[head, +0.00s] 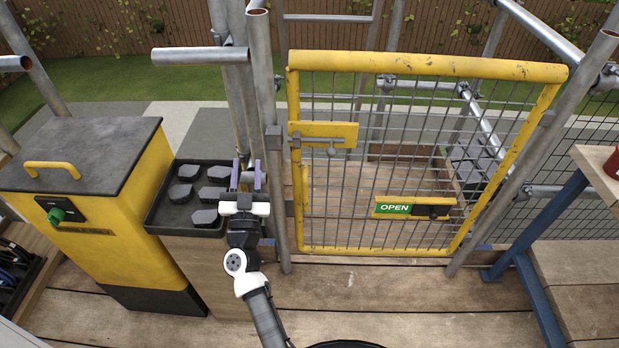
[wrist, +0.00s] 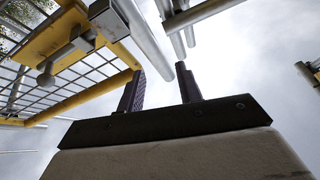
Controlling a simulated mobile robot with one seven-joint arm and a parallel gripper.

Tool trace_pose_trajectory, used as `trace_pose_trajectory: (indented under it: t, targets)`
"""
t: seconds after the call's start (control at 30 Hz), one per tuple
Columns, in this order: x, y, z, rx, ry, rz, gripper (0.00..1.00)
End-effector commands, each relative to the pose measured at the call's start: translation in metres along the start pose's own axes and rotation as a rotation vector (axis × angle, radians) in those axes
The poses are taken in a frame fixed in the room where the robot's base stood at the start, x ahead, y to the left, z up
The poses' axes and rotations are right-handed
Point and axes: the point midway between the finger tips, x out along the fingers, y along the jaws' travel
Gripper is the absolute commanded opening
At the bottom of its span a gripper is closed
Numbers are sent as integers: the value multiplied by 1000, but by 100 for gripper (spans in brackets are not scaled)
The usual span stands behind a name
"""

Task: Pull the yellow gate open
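The yellow gate (head: 430,66) with grey wire mesh stands between scaffold poles in the head view and looks closed. A latch with a grey bolt and knob (head: 332,151) sits on a yellow plate (head: 330,130) at its upper left. A green OPEN label (head: 394,209) is on a yellow plate lower right. My gripper (head: 246,178) is left of the gate and its left pole, apart from the latch, with its purple fingers pointing up. In the wrist view my gripper (wrist: 162,88) is open and empty; the gate (wrist: 100,92) and latch knob (wrist: 46,80) show at upper left.
A black tray (head: 150,222) of dark stones is beside my gripper. A yellow box (head: 120,195) with a dark lid stands at left. Scaffold poles (head: 264,120) flank the gate. A bench with blue legs (head: 535,225) is at right. Plank floor before the gate is mostly clear.

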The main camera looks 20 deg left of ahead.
Motion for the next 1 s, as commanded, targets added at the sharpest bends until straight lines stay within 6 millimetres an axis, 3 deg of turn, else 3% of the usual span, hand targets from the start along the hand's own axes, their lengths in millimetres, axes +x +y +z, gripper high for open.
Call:
trace_pose_trajectory:
  t: [0.03,0.1,0.2,0.3,0.4,0.57,1.0]
  targets:
    - [-19,25,33,-46,-103,63,35]
    - [-49,57,73,-106,-221,138,35]
    - [-90,92,114,-177,-355,218,35]
    - [-117,114,135,-220,-436,263,35]
    - [-127,123,144,-238,-468,282,35]
    - [-114,128,152,-239,-470,283,35]
    - [-37,156,189,-237,-468,282,35]
